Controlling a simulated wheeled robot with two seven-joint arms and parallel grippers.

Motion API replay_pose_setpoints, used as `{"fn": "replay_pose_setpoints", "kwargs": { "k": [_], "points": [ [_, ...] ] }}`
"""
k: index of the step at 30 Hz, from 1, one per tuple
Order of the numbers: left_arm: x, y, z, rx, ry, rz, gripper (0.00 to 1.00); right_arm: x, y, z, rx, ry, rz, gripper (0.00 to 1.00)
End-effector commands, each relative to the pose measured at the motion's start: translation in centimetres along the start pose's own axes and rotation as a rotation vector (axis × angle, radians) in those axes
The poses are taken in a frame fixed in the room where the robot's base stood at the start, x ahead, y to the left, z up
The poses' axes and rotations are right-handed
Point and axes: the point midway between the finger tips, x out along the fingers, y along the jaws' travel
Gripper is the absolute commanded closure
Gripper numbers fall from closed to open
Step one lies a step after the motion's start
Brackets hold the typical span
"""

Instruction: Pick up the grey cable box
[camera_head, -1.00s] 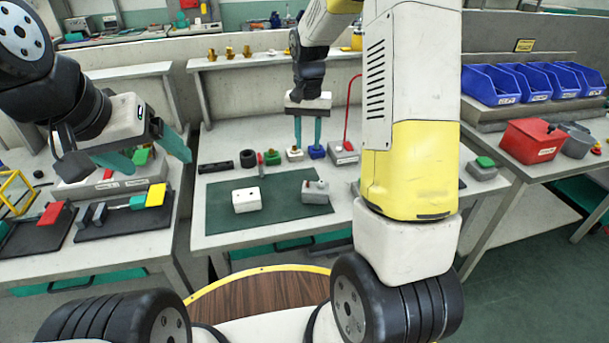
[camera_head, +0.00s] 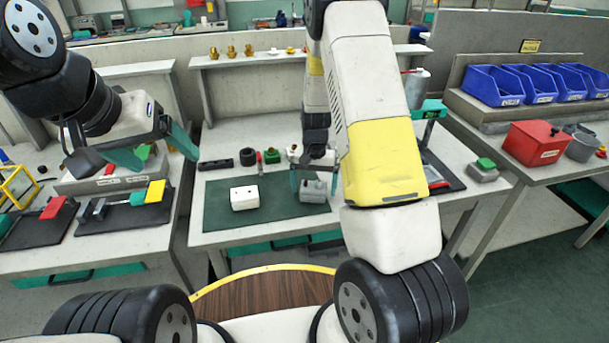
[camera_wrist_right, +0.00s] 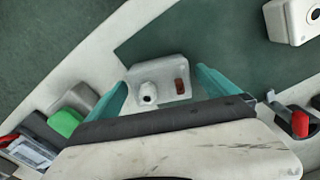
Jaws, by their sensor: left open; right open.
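The grey cable box (camera_head: 314,191) lies on the right part of the dark green mat (camera_head: 275,211) on the middle bench. In the right wrist view the box (camera_wrist_right: 158,70) shows a white round fitting and a small red part on its face. My right gripper (camera_head: 314,181) is open, with one teal finger on each side of the box; in the wrist view the fingers (camera_wrist_right: 165,85) flank it with small gaps. I cannot tell how far down they reach. My left gripper (camera_head: 155,152) is open and empty over the left bench, away from the box.
A white box (camera_head: 245,198) lies on the mat left of the grey box. Small parts, including a green block (camera_head: 272,156), stand in a row behind the mat. A grey block with a green top (camera_head: 483,170) stands to the right. Mat space in front is clear.

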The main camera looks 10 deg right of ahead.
Motion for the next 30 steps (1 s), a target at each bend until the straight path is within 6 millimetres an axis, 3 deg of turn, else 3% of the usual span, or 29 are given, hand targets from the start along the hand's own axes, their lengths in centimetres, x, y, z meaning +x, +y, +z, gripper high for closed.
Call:
{"fn": "replay_pose_setpoints", "kwargs": {
  "k": [3, 10, 20, 30],
  "points": [
    [0.00, 0.00, 0.00, 0.000, 0.000, 0.000, 0.20, 0.92, -0.02, 0.04, 0.000, -0.001, 0.000, 0.02],
    [0.00, 0.00, 0.00, 0.000, 0.000, 0.000, 0.20, 0.99, -0.06, 0.01, -0.001, 0.000, -0.001, 0.02],
    [0.00, 0.00, 0.00, 0.000, 0.000, 0.000, 0.20, 0.98, -0.05, 0.01, -0.001, 0.000, 0.000, 0.67],
    [0.00, 0.00, 0.00, 0.000, 0.000, 0.000, 0.20, 0.69, -0.07, -0.02, -0.001, 0.001, -0.001, 0.68]
  ]
}}
